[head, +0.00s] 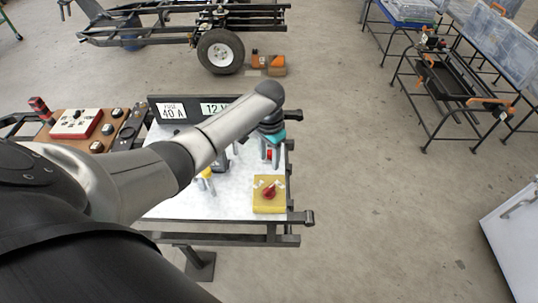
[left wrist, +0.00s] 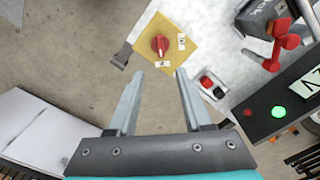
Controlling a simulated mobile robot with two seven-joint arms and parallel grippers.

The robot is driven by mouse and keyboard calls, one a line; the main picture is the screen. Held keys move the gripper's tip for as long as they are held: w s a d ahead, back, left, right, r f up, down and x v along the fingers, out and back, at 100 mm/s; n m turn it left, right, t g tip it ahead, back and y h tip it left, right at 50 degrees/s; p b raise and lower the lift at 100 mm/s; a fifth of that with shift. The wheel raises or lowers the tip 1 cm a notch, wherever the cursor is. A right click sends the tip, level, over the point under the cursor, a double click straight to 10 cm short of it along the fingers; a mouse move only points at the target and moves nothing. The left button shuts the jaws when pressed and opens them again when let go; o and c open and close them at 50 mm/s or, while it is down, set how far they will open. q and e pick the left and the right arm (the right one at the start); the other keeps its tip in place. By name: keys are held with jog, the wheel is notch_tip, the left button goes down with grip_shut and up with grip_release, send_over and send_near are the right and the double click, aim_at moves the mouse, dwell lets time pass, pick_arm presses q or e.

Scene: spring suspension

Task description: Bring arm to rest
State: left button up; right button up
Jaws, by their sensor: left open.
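My left arm reaches across the head view from the left. Its gripper (head: 277,158) points down above the right part of a white-topped bench (head: 225,207), behind the yellow switch plate. In the left wrist view my left gripper (left wrist: 160,74) has its two fingers apart, with nothing between them. The yellow plate with a red rotary knob (left wrist: 160,45) lies just beyond the fingertips; it also shows in the head view (head: 268,194). I cannot tell the exact height of the fingers above the bench. My right gripper is in neither view.
A dark panel with "40 A" and "12 V" labels (head: 172,110) stands along the bench's back. A small push-button box (left wrist: 212,85) is right of the fingers. A control box (head: 76,123) is at the left, a wheeled chassis (head: 220,50) behind.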

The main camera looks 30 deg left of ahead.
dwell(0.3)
pick_arm(q)
jog(key=s+d+f+m+t, duration=0.1)
jog(key=s+d+f+t, duration=0.15)
jog(key=s+d, duration=1)
jog(key=s+a+r+n+t, duration=0.1)
jog(key=s+r+n, duration=0.1)
jog(key=s+r, duration=0.8)
jog(key=s+f+g+b, duration=0.1)
jog(key=s+f+b, duration=0.1)
jog(key=f, duration=1.3)
jog(key=s+f+b, duration=0.2)
jog(key=f, duration=1.2)
jog(key=s+a+f+g+b, duration=0.1)
jog(key=s+a+f+b, duration=0.1)
jog(key=s+f, duration=1.2)
notch_tip(320, 180, down, 3)
jog(key=shift+s+a+f+m+b, duration=0.1)
jog(key=shift+s+a+m+b, duration=0.25)
jog(key=shift+b, duration=0.45)
